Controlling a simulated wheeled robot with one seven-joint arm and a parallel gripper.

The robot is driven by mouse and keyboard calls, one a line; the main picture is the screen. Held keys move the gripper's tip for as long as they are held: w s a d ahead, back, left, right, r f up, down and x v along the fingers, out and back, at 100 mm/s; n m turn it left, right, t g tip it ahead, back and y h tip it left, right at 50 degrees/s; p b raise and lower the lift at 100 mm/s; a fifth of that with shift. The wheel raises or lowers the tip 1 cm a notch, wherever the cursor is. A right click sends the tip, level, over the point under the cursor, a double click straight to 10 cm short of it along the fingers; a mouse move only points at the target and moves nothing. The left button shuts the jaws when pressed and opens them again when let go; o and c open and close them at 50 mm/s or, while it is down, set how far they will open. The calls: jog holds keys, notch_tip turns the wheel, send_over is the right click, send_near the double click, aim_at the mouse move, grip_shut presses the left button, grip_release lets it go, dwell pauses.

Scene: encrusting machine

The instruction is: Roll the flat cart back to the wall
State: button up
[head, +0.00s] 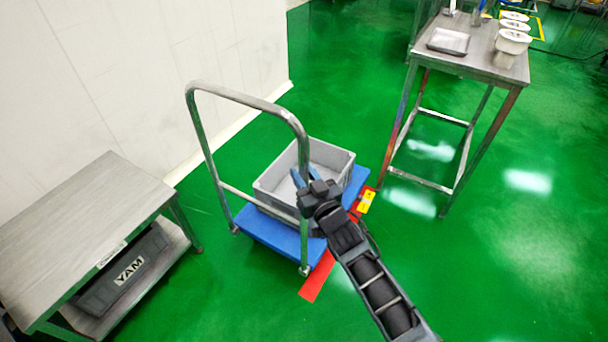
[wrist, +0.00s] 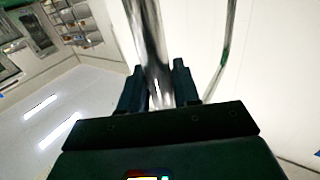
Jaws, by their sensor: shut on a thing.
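The flat cart has a blue deck (head: 262,232) and a tall bent metal push handle (head: 240,98) at its left side. It stands on the green floor, with a strip of floor between it and the white wall (head: 150,70). A grey open crate (head: 275,187) sits on the deck; I see nothing in it. My gripper (head: 299,180) is at the near upright of the handle. In the wrist view my gripper (wrist: 158,88) has a shiny metal tube (wrist: 150,45) between its fingers, shut on it. My gripper and arm hide part of the crate and deck.
A steel table (head: 85,200) with a black case marked YAM (head: 125,272) below stands at left. A tall steel table (head: 475,62) with a tray (head: 448,41) and white spools stands at right. A red strip (head: 317,280) and yellow tag (head: 366,201) are beside the cart.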

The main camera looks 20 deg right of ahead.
grip_shut()
